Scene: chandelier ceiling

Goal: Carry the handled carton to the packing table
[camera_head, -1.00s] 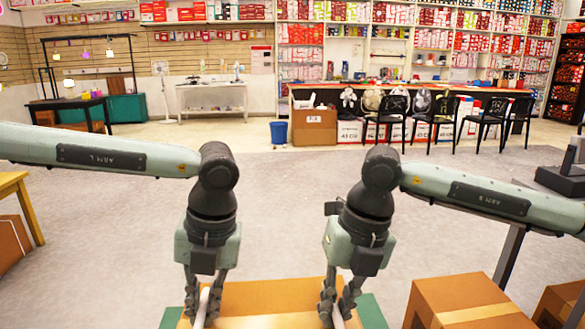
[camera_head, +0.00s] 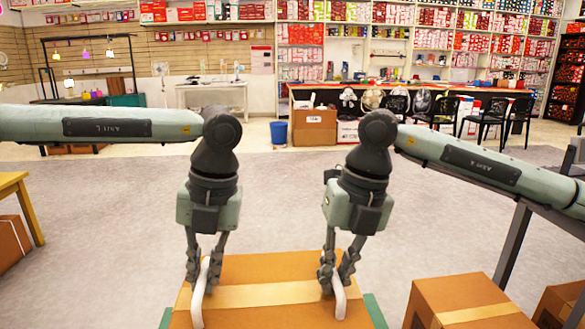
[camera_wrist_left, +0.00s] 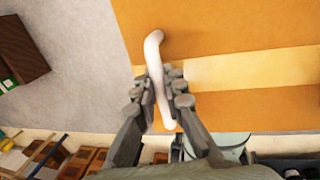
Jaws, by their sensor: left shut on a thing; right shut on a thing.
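The handled carton (camera_head: 265,268), brown with a pale tape strip, is at the bottom centre of the head view, its near part cut off. It has two white handles. My left gripper (camera_head: 203,275) is shut on the left handle (camera_head: 197,302). The wrist view also shows this handle (camera_wrist_left: 153,55) between the left fingers (camera_wrist_left: 158,92), with the carton top (camera_wrist_left: 220,35) beside it. My right gripper (camera_head: 338,276) is shut on the right handle (camera_head: 339,300). I cannot tell which table is the packing table.
A green surface (camera_head: 374,313) shows beneath the carton. Another taped carton (camera_head: 465,300) stands to the right. A yellow wooden table (camera_head: 14,183) is at the left edge. Grey floor ahead is open. A blue bin (camera_head: 279,133), chairs (camera_head: 483,120) and a white table (camera_head: 212,87) stand far back.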

